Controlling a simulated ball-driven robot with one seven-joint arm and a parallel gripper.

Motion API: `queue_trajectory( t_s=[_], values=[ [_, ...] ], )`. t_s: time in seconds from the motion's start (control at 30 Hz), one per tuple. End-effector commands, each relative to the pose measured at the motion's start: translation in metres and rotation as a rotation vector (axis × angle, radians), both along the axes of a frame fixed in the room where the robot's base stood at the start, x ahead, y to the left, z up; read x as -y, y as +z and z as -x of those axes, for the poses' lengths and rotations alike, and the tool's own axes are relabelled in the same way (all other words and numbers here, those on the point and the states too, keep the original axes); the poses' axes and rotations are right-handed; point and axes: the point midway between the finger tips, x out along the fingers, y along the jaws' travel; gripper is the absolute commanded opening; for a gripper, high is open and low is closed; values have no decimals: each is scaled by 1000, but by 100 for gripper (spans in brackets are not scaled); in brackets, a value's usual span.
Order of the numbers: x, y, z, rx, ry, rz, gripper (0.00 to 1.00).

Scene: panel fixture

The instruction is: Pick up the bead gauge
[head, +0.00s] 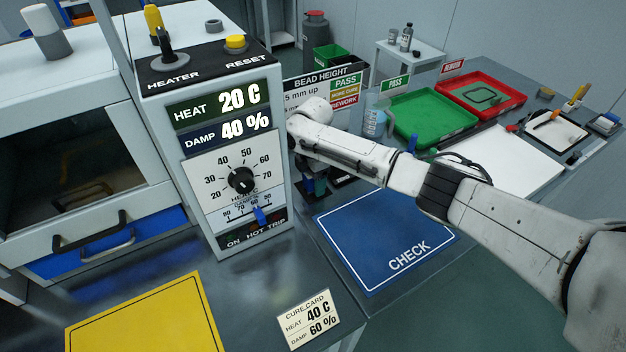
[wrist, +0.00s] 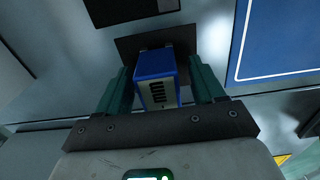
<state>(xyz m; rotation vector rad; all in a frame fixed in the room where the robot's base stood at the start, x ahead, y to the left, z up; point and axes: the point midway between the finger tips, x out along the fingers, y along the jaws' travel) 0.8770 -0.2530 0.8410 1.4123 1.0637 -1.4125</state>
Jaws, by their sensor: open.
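A blue block with a dark slotted face, which looks like the bead gauge (wrist: 157,66), stands between my gripper's fingers in the wrist view. My gripper (wrist: 160,82) is open. Its two teal fingers are on either side of the block, with a narrow gap seeming to show at each side. In the head view my arm reaches left to the strip beside the control panel, and my wrist hides most of the gripper and the block.
The control panel (head: 209,222) stands close to the left of my wrist. The blue CHECK mat (head: 385,240) lies clear in front. A bottle (head: 374,122), a green tray (head: 433,122) and a red tray (head: 507,88) are farther back. A dark plate (wrist: 128,47) lies by the block.

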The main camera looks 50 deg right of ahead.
Motion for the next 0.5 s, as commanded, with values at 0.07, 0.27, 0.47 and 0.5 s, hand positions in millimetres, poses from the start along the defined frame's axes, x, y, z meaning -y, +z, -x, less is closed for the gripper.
queue_trajectory(
  t_s=[0.07, 0.27, 0.47, 0.5],
  values=[
    [0, 0, 0, 0, 0, 0, 68],
    [0, 0, 0, 0, 0, 0, 57],
    [0, 0, 0, -1, 0, 0, 37],
    [0, 0, 0, -1, 0, 0, 34]
  ],
)
